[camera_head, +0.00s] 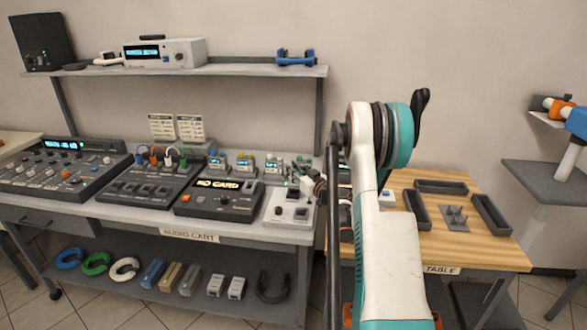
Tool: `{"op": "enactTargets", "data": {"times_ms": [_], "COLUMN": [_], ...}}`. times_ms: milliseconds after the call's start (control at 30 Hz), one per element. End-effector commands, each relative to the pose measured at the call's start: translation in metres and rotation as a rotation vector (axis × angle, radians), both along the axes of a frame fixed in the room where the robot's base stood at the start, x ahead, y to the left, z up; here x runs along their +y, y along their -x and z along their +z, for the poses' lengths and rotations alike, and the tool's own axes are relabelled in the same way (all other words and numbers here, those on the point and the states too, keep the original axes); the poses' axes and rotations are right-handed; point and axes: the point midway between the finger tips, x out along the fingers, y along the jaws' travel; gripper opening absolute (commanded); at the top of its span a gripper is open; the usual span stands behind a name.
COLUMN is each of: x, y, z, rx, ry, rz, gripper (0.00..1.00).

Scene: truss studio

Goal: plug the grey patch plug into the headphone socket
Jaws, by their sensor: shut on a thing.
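My arm rises in front of the right part of the camera_head view and reaches down to the right end of the audio cart. My gripper (308,184) is there, small and partly hidden by my arm, just above and behind a white box (289,208) with dark knobs or sockets on top. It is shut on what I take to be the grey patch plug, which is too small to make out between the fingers. I cannot tell which opening is the headphone socket, nor whether the plug touches anything.
A black recorder (219,203) stands left of the white box, with a patch unit (150,184) and a mixer (62,172) farther left. Small display modules (244,164) stand behind. A shelf (230,71) hangs above. A wooden table (478,254) with dark trays is at right.

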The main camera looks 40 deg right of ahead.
Motion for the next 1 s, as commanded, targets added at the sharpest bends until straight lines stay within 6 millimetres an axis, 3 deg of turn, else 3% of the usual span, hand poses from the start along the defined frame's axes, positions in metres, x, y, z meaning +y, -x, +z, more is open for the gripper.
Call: {"op": "enactTargets", "data": {"times_ms": [500, 1000], "x": [0.000, 0.000], "y": [0.000, 0.000], "z": [-0.047, -0.049], "rx": [0.000, 0.000], "ry": [0.000, 0.000], "rz": [0.000, 0.000], "gripper": [0.00, 0.00]}}
